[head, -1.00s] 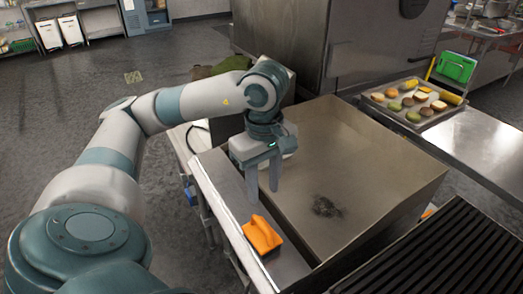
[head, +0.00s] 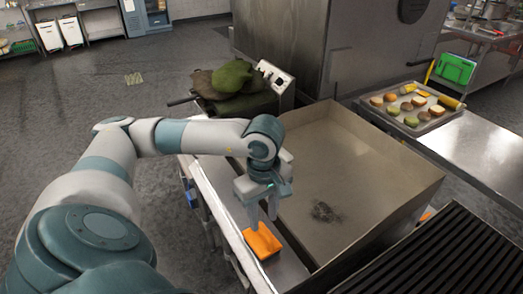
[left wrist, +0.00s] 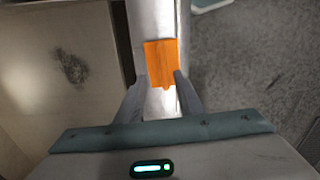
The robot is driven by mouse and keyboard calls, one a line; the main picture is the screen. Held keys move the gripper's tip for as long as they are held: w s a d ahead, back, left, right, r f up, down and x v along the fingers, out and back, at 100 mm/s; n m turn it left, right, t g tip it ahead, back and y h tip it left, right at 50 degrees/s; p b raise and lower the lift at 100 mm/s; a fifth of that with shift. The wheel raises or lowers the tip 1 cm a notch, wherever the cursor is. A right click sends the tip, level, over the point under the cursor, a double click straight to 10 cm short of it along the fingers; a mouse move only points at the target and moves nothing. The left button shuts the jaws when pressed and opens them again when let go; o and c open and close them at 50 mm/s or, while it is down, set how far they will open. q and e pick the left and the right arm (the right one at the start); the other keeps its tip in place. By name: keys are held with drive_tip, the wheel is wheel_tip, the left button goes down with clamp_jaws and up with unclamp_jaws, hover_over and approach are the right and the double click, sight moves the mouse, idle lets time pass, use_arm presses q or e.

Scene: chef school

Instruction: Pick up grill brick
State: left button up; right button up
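The grill brick is an orange block (head: 263,241) lying on the narrow steel ledge in front of the griddle. It also shows in the left wrist view (left wrist: 161,62). My left gripper (head: 263,224) points down just above the brick, its fingers apart. In the left wrist view the two fingertips (left wrist: 160,80) lie on either side of the brick's near end, with nothing clamped between them. I cannot tell from these views whether a finger touches the brick. My right gripper is not in view.
The walled griddle (head: 400,190) with a dark stain (head: 325,212) is right of the ledge. A black ridged grill (head: 450,262) is at the lower right. A tray of food (head: 436,119) rests on the steel counter (head: 480,150). Green cloth-like items (head: 232,76) lie behind my arm.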

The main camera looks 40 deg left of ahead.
sight(262, 229)
use_arm(q)
drive_tip(key=shift+s+f+p, duration=0.15)
drive_tip(key=shift+f+p, duration=0.15)
drive_tip(key=shift+p, duration=0.1)
drive_tip(key=f+p, duration=0.1)
drive_tip(key=f, duration=0.1)
drive_tip(key=f+p, duration=0.1)
drive_tip(key=shift+s+d+f, duration=0.1)
drive_tip(key=shift+s+f, duration=0.25)
drive_tip(key=shift+w+f, duration=0.1)
drive_tip(key=shift+f, duration=0.35)
clamp_jaws()
idle(0.9)
